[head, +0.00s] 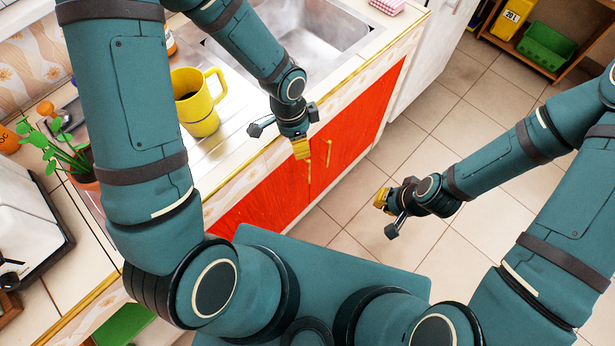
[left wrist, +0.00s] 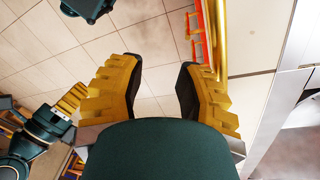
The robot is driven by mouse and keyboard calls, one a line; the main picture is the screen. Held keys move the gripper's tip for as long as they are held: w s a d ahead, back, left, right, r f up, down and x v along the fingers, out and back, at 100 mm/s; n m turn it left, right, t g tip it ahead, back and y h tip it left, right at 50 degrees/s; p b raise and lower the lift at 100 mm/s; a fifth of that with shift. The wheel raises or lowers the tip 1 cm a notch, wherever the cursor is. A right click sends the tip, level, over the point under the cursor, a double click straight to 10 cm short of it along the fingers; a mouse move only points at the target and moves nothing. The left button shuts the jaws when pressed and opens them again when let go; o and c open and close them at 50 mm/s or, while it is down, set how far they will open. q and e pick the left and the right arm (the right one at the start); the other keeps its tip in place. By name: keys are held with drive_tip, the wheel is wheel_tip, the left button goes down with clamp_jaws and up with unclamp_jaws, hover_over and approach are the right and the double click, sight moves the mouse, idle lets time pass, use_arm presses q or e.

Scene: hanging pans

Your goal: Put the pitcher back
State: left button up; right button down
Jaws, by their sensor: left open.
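The yellow pitcher (head: 196,104) stands upright on the counter by the sink in the head view, its handle toward the right. It looks dark inside. My left gripper (head: 301,148) is beyond the counter's front edge, to the right of the pitcher and apart from it. In the left wrist view my left gripper (left wrist: 160,82) is open, with only floor between its fingers. My right gripper (head: 381,198) hangs over the floor in front of the red cabinet, far from the pitcher. Its fingers overlap, so I cannot tell whether they are apart.
The steel sink (head: 325,35) lies behind my left forearm. A potted plant (head: 62,152) stands on the counter at the left. Red cabinet doors (head: 345,135) are below the counter edge. A shelf with a green bin (head: 547,46) is at top right. The tiled floor is clear.

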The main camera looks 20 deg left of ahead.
use_arm(q)
drive_tip(key=s+d+f+n+t+h, duration=0.1)
drive_tip(key=s+d+f+n, duration=0.1)
drive_tip(key=f+n, duration=0.2)
drive_tip(key=s+d+f+n+t+h, duration=0.1)
drive_tip(key=s+d+f+n, duration=0.1)
drive_tip(key=f+n, duration=0.3)
drive_tip(key=s+n, duration=0.1)
drive_tip(key=n, duration=0.3)
drive_tip(key=shift+s+f, duration=0.2)
drive_tip(key=shift+s, duration=0.05)
drive_tip(key=shift+w+d, duration=0.15)
drive_tip(key=shift+d, duration=0.05)
